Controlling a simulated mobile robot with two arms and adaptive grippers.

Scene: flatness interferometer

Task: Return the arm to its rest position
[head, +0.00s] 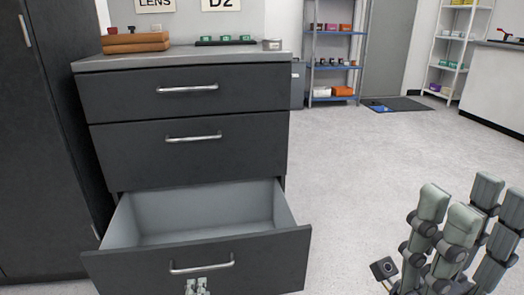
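The grey cabinet's bottom drawer (125,222) is pulled out, and its visible light-grey inside is empty. Its front carries a silver bar handle (202,268). The fingertips of my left gripper (196,286) show at the bottom edge of the head view, just below that handle in the picture. They look close together; the rest of this gripper and its arm is out of frame, and I cannot tell whether it touches the handle. My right gripper (473,208) is raised at the lower right, fingers up and apart, with nothing between them. It is clear of the cabinet.
The upper drawer (130,96) and middle drawer (130,150) are shut. Brown cases (135,43), a dark tray with green items (226,41) and a small round tin (272,44) stand on top. A tall dark cabinet (40,150) is at left. Open floor (370,165) lies right.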

